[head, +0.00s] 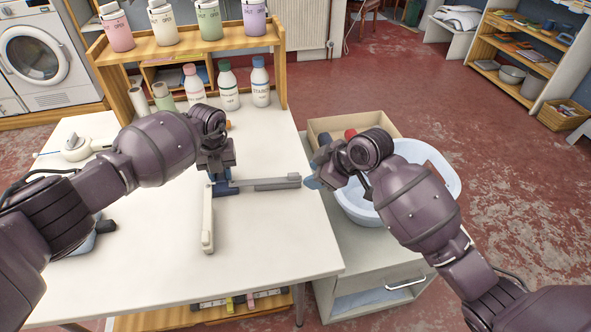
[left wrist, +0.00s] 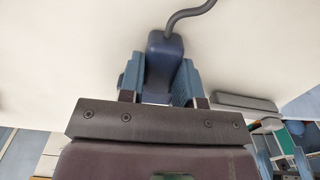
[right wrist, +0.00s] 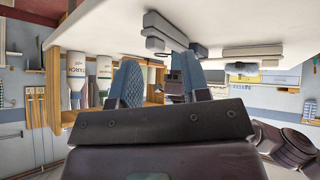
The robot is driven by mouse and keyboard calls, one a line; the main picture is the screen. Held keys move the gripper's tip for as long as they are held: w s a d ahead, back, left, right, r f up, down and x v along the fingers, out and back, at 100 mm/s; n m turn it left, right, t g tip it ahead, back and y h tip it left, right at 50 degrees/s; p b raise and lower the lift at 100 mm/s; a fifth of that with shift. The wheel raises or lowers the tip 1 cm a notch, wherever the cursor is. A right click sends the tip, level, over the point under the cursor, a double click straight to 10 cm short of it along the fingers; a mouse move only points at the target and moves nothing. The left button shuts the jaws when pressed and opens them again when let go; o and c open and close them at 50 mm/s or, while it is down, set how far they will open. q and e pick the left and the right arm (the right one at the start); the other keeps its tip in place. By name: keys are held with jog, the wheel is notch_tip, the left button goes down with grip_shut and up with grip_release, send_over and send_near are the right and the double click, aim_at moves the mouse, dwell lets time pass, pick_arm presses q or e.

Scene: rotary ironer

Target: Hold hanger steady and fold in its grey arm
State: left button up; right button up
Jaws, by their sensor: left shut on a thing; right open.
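The hanger has a blue hub (head: 221,188), a grey arm (head: 265,184) reaching right over the white table, and a white arm (head: 208,222) reaching toward the front edge. My left gripper (head: 217,172) is shut on the hub. The left wrist view shows the hub (left wrist: 158,68) between both fingers, its dark hook (left wrist: 190,13) above, and the grey arm (left wrist: 245,103) to the right. My right gripper (head: 314,172) is open, just right of the grey arm's free end; contact cannot be told. The right wrist view shows empty space between its fingers (right wrist: 156,80).
Several bottles (head: 228,86) stand at the table's back, below a wooden shelf (head: 180,48). A white iron-like thing (head: 82,148) lies at the left. Right of the table, a cabinet carries a pale blue basin (head: 440,168) and a cardboard box (head: 385,121). The table's front is clear.

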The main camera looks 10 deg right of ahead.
aim_at(294, 174)
jog(key=w+r+n+g+h, duration=0.1)
jog(key=w+r+n+g, duration=0.35)
jog(key=r, duration=0.35)
jog(key=shift+g+h, duration=0.25)
jog(key=shift+h, duration=0.05)
jog(key=x, duration=1.1)
jog(key=shift+s+d+f, duration=0.1)
jog(key=shift+s+f, duration=0.05)
jog(key=shift+f, duration=0.15)
grip_shut()
